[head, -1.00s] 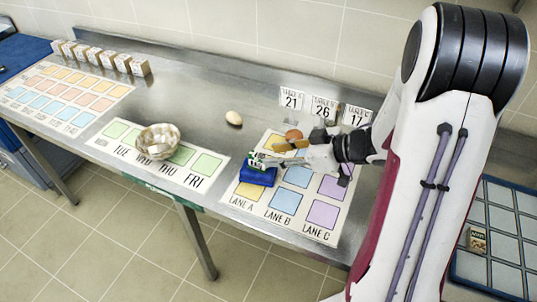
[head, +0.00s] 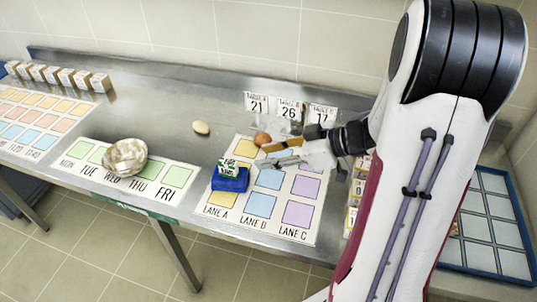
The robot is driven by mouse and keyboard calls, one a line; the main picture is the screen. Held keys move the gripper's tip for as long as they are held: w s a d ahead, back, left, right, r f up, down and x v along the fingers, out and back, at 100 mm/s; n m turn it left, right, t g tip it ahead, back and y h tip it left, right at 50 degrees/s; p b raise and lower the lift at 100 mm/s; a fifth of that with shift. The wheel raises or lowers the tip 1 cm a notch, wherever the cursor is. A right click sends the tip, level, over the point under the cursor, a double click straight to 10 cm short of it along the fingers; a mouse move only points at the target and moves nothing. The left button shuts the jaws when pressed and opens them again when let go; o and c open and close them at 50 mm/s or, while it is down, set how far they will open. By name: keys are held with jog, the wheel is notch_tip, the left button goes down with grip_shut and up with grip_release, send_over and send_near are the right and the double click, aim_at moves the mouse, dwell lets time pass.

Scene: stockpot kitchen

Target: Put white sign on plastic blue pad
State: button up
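The white sign (head: 229,166), with green printing, stands roughly upright on the blue pad (head: 230,183). The pad lies on the lane sheet, in the lane A column. My gripper (head: 264,155) is to the right of the sign, its two fingers spread and pointing left towards it. I see nothing between the fingers, and a small gap shows between them and the sign. The sign's lower edge looks to rest on the pad; its back is hidden.
A brown egg (head: 262,138) sits just behind my gripper. White table cards (head: 289,109) stand at the back. A pale egg (head: 201,128) and a patterned bowl (head: 125,150) are to the left. The steel counter (head: 165,115) has bare room behind the bowl.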

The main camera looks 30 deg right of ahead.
dwell(0.3)
jog(key=w+d+r+m+t+h, duration=0.2)
jog(key=w+d+r+t+h, duration=0.15)
jog(key=w+r+h, duration=0.4)
jog(key=s+d+r+m+h, duration=0.2)
jog(key=s+r+m+h, duration=0.25)
jog(key=r, duration=0.25)
jog(key=s+a+f+m+g+y, duration=0.1)
jog(key=s+a+f+g, duration=0.1)
jog(key=s+a, duration=0.6)
jog(key=s+a+f+m+g+y, duration=0.1)
jog(key=s+a+g, duration=0.3)
jog(key=s, duration=1.1)
jog(key=a+f+y, duration=0.1)
jog(key=a, duration=0.2)
jog(key=shift+a+y, duration=0.3)
jog(key=shift+a, duration=0.05)
